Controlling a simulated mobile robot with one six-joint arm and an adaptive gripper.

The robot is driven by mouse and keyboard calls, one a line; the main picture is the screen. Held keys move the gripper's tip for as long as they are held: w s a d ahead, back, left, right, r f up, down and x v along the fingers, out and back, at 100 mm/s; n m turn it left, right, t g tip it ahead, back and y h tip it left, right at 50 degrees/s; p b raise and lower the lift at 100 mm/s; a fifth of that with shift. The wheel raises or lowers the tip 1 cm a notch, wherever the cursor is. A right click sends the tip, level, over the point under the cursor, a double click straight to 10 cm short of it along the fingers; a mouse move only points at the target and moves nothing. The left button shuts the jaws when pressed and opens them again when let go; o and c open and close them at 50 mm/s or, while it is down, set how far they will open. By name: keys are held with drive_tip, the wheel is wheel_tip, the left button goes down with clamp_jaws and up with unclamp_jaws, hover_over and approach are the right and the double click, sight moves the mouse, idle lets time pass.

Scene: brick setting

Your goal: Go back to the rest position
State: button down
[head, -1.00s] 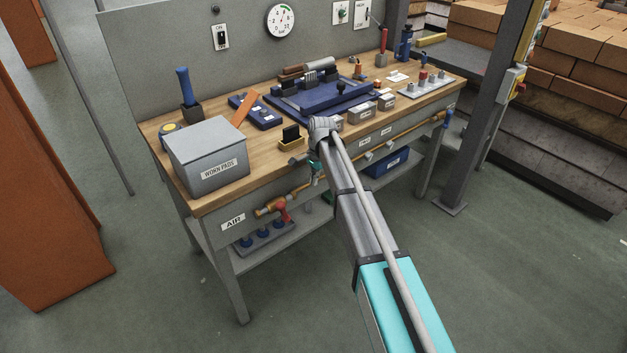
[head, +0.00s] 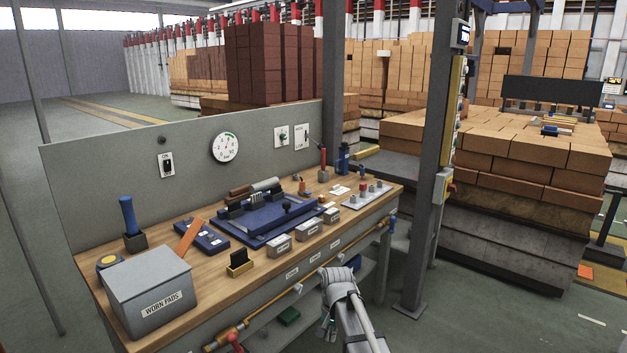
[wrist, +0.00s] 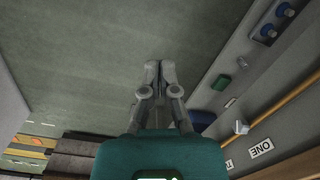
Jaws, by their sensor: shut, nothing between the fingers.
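My gripper (wrist: 160,75) shows in the wrist view with its two fingers together and nothing between them. It hangs over bare green-grey floor, beside the front of the workbench. In the head view my arm's end is at the lower middle, in front of the bench's front edge; the fingers are mostly hidden there. The workbench (head: 215,265) stands to the left of my arm with its wooden top clear of my gripper.
On the bench are a grey WORN PADS box (head: 150,290), a blue fixture (head: 265,218), small labelled boxes (head: 309,229) and a blue-handled tool (head: 128,215). A grey post (head: 436,170) stands right of the bench. Brick stacks (head: 530,160) lie beyond. Floor (head: 480,315) is free at lower right.

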drive_tip(key=s+d+n, duration=0.4)
drive_tip(key=s+d, duration=0.9)
drive_tip(key=s, duration=0.2)
wheel_tip(320, 180, up, 12)
drive_tip(key=w+p, duration=0.1)
drive_tip(key=p, duration=1.1)
drive_tip(key=shift+a+r+h, duration=0.2)
drive_tip(key=shift+a+h, duration=0.1)
drive_tip(key=shift+a, duration=0.15)
drive_tip(key=c, duration=1.3)
unclamp_jaws()
drive_tip(key=shift+w, duration=0.1)
drive_tip(key=shift+c, duration=0.2)
